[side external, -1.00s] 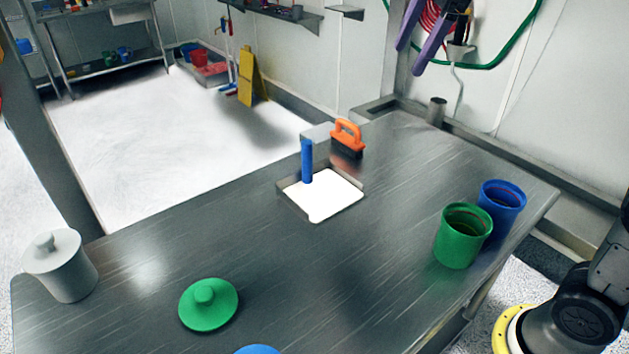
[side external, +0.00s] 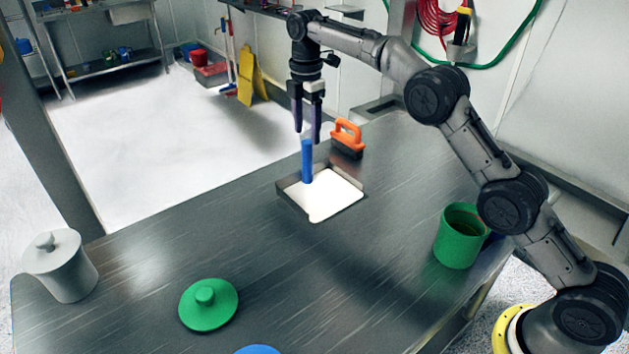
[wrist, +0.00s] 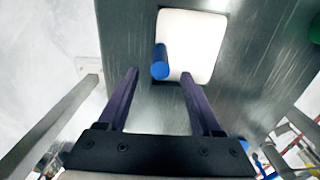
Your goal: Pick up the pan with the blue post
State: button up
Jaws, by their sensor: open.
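The pan (side external: 338,197) is a shallow square tray with a white surface inside, on the metal table. Its blue post (side external: 307,161) stands upright near its back left corner. My gripper (side external: 307,138) points down just above the post, open and empty, with purple fingers. In the wrist view the white pan (wrist: 203,45) is at the top, and the round end of the blue post (wrist: 160,69) faces the camera. There the post shows between and ahead of the fingertips of my gripper (wrist: 160,73), apart from both.
An orange-handled brush (side external: 347,138) stands just behind the pan. A green cup (side external: 460,240) is at the right, with a blue cup partly hidden behind my arm. A white lidded jar (side external: 62,268) and a green lid (side external: 208,304) are at the left and front. The table's middle is clear.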

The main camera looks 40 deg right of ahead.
aim_at(307, 142)
jog(key=shift+f, duration=3.7)
grip_shut()
jog(key=shift+r, duration=0.25)
